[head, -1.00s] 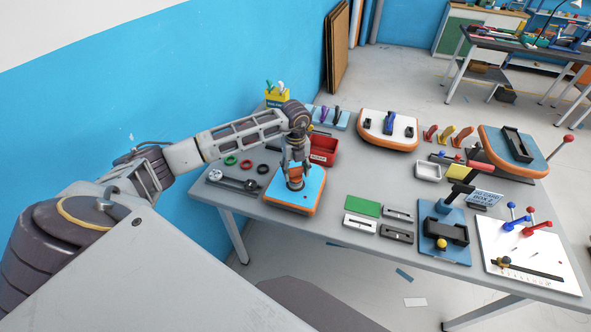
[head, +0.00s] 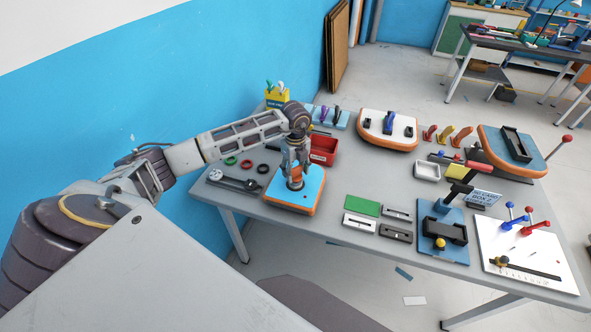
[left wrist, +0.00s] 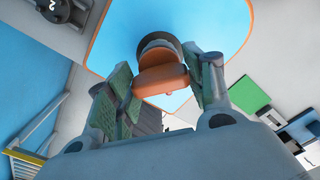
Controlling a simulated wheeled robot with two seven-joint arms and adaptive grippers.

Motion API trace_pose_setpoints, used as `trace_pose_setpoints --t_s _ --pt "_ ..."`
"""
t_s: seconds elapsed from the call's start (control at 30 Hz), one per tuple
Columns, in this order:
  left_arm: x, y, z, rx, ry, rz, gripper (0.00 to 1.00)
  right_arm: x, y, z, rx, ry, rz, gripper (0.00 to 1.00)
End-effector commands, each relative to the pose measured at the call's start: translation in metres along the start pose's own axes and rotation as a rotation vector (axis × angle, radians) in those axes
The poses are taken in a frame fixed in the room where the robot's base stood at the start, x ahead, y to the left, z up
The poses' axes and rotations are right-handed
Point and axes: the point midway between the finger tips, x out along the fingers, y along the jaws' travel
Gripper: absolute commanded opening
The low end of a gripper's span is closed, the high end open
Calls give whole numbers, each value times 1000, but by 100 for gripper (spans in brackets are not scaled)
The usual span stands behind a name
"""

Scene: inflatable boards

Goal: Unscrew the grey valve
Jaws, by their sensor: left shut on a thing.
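A blue board with an orange rim (head: 314,190) lies at the left end of the grey table. On it stands a valve with a dark grey round base (head: 294,184) and an orange upper part (left wrist: 162,80). No all-grey valve shows on this board. My left gripper (head: 296,170) points down over the board, its fingers at the valve. In the left wrist view its green-padded fingers (left wrist: 160,74) are shut on the orange part from both sides. The fingers hide part of the valve in the head view. My right gripper is not in view.
A red bin (head: 323,150) stands just behind the gripper. Rings (head: 246,163) and a grey tool (head: 233,182) lie to the left. A green plate (head: 363,206) and small grey blocks lie to the right. More boards stand further right.

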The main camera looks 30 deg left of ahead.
Motion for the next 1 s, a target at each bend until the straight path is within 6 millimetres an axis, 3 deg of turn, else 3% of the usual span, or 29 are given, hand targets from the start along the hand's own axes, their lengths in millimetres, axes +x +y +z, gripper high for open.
trace_pose_setpoints --t_s 0.37,1.0 --pt "5 3 -3 -199 5 13 23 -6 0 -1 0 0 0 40" --pt "5 3 -3 -303 4 13 23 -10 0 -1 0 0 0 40"
